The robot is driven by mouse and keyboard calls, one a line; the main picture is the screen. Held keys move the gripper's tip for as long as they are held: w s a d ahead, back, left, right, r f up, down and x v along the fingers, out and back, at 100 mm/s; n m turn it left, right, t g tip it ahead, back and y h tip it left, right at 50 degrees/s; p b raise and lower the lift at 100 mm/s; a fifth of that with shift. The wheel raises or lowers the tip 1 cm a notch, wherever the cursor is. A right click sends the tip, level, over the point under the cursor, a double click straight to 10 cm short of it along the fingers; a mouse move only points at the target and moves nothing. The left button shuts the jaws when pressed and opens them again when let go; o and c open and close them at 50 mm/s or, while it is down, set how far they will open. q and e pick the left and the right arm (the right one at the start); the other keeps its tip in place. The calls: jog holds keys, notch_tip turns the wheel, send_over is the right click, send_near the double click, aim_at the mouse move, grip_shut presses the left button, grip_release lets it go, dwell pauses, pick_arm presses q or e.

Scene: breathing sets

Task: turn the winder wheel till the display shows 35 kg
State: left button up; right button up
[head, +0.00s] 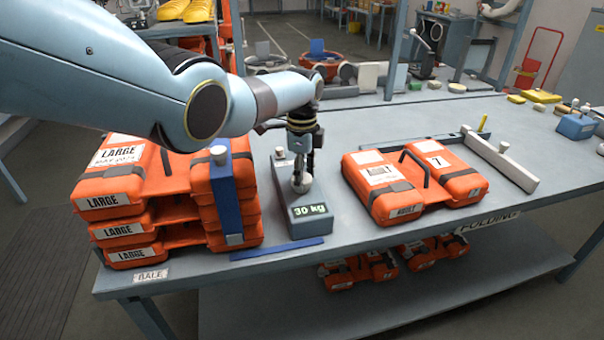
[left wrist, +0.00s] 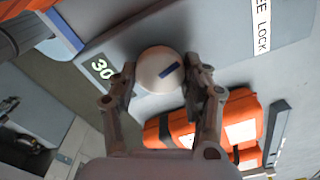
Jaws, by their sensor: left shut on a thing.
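The winder (head: 307,215) is a grey box on the table with a lit display (head: 310,210) on its front reading 30 kg. Its wheel (head: 301,184) is a pale round knob on top; in the left wrist view the wheel (left wrist: 157,68) carries a dark blue mark. My left gripper (head: 301,168) points down from above and is shut on the wheel, with one finger on each side of it in the left wrist view (left wrist: 162,88). The display also shows in the left wrist view (left wrist: 102,67), where only "30" is readable. My right gripper is out of view.
A stack of orange LARGE packs (head: 120,192) with a blue strap stands left of the winder. An orange ADULT pack (head: 410,180) lies to the right. A blue strip (head: 277,248) lies along the front edge. A pale bar (head: 500,163) lies farther right.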

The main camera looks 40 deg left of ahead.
pick_arm(q)
jog(key=shift+w+m, duration=0.1)
jog(key=shift+m, duration=0.9)
jog(key=o, duration=1.2)
jog(key=shift+c, duration=0.2)
notch_tip(320, 180, up, 12)
